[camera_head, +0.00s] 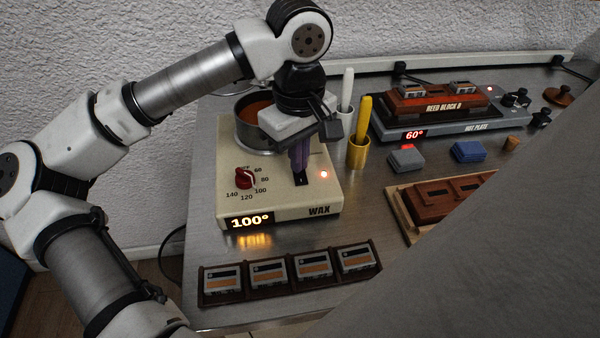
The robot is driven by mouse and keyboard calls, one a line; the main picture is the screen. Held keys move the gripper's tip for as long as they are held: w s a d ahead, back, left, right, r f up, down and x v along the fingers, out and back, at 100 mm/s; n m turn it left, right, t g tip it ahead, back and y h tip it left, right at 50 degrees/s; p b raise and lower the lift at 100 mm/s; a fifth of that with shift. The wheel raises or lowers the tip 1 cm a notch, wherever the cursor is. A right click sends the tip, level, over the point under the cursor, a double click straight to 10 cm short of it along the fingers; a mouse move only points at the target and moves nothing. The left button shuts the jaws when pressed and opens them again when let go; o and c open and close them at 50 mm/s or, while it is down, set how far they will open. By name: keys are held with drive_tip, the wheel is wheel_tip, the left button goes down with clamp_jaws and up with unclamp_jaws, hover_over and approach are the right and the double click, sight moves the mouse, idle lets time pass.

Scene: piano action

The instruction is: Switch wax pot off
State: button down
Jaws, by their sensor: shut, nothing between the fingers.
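The wax pot (225,205) is a cream heater with a round metal pan of orange wax (257,111) on its back part. Its display (249,222) glows 100° and a red light (324,174) is lit on its top. A red dial (244,178) sits at the left, with numbers around it. A dark slot with a switch (301,180) lies right of the dial. My gripper (300,172) points down at this switch, shut and empty. Its fingertips are at or just above the switch; I cannot tell whether they touch. The fingers partly hide the switch.
A hot plate (445,125) showing 60° carries a reed block at the back right. A brass cup with a yellow stick (358,151) stands close right of the wax pot. A rack (290,275) of several small blocks lies in front.

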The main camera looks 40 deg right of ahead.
drive_tip(key=shift+f, duration=0.25)
drive_tip(key=shift+r+p, duration=1.95)
drive_tip(key=shift+r, duration=1.6)
